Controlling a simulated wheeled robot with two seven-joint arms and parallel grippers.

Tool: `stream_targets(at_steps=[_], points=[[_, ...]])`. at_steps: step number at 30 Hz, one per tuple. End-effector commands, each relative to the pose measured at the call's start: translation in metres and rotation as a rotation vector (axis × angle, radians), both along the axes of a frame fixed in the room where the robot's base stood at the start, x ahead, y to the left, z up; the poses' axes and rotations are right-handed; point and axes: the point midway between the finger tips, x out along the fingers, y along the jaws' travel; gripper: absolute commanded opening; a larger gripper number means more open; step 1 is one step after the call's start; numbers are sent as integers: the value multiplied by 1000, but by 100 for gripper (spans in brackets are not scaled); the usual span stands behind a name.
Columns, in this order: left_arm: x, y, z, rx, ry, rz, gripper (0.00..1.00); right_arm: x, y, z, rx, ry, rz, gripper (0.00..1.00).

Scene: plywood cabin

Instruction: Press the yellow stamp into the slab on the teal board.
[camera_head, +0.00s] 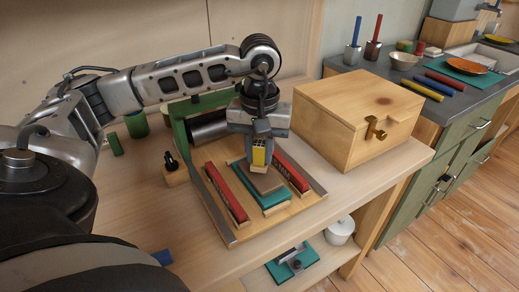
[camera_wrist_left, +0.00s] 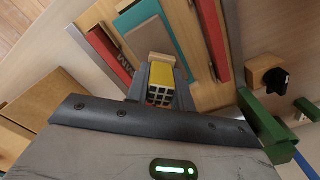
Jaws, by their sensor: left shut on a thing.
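My left gripper (camera_head: 258,160) points down over the press bed and is shut on the yellow stamp (camera_head: 258,156). The stamp also shows between the fingers in the left wrist view (camera_wrist_left: 160,94), with a pale wooden block (camera_wrist_left: 162,58) at its lower end. The brown slab (camera_head: 268,184) lies on the teal board (camera_head: 277,209), which also shows in the left wrist view (camera_wrist_left: 180,40). The stamp's lower end overlaps the slab's far part in the head view; I cannot tell whether they touch. My right gripper is not in view.
Red lettered bars (camera_head: 226,192) flank the board inside metal rails. A green frame with a grey roller (camera_head: 209,130) stands behind. A wooden box with a latch (camera_head: 350,122) stands close on the right. A small block with a black knob (camera_head: 175,170) is on the left.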

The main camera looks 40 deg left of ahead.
Motion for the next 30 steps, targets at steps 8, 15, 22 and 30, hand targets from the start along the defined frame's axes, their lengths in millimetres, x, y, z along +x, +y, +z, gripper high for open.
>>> stream_targets(at_steps=[8,15,22,30], points=[[0,0,-1,0,0,0,9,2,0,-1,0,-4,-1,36],[0,0,-4,0,0,0,9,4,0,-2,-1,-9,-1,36],[0,0,-7,0,0,0,9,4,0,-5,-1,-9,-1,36],[0,0,-10,0,0,0,9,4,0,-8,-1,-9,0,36]])
